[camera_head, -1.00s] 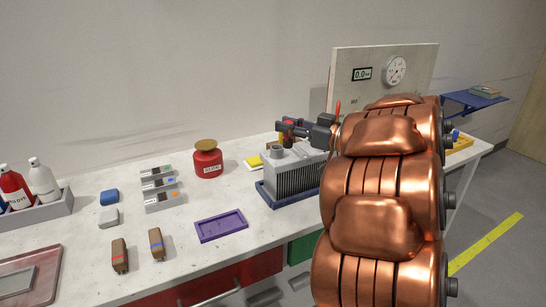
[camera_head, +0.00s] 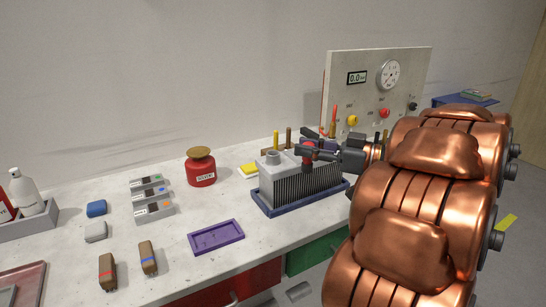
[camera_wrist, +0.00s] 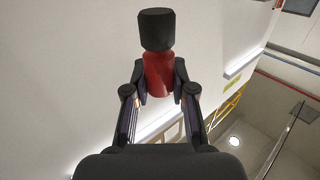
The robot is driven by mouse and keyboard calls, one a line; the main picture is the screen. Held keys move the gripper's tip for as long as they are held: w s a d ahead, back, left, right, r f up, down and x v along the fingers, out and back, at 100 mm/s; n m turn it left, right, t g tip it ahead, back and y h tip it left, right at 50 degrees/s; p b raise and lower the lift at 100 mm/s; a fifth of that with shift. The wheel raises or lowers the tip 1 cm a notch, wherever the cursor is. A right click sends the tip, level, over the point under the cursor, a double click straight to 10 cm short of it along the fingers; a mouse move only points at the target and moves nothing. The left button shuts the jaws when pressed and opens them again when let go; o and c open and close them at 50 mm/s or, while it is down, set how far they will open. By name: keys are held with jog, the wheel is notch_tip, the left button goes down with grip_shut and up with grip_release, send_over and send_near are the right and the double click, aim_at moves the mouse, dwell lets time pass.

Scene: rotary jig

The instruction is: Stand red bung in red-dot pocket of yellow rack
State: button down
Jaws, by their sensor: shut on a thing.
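My gripper (camera_head: 308,154) is shut on the red bung (camera_head: 309,148), above the grey finned block at the back of the bench. In the wrist view the red bung (camera_wrist: 158,75) sits between the fingertips, with a black cylindrical end (camera_wrist: 156,30) pointing away from the gripper. In the head view its dark end points down, close to the block's top; I cannot tell whether they touch. My copper-coloured arm hides the right end of the bench. No red-dot pocket is visible.
The finned block (camera_head: 285,190) stands in a blue tray (camera_head: 268,207). Behind it are upright rods and a gauge panel (camera_head: 340,95). A red solvent can (camera_head: 201,170), purple tray (camera_head: 216,236) and several small items lie left. Bare bench lies around the purple tray.

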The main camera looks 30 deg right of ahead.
jog(key=w, duration=0.5)
jog(key=w+f, duration=0.1)
jog(key=w, duration=0.3)
jog(key=w+d+p, duration=0.1)
jog(key=w, duration=0.4)
jog(key=shift+w+d+f, duration=0.1)
jog(key=shift+w+f, duration=0.1)
jog(key=shift+w, duration=0.15)
jog(key=shift+w+d+f+p, duration=0.1)
jog(key=shift+w+f+p, duration=0.2)
jog(key=shift+f, duration=0.2)
jog(key=shift+w+f+p, duration=0.2)
jog(key=shift+f+p, duration=0.05)
jog(key=shift+f, duration=0.9)
jog(key=shift+f, duration=0.15)
jog(key=c, duration=1)
grip_release()
jog(key=shift+o, duration=0.2)
jog(key=shift+f+b, duration=0.15)
jog(key=shift+b, duration=0.25)
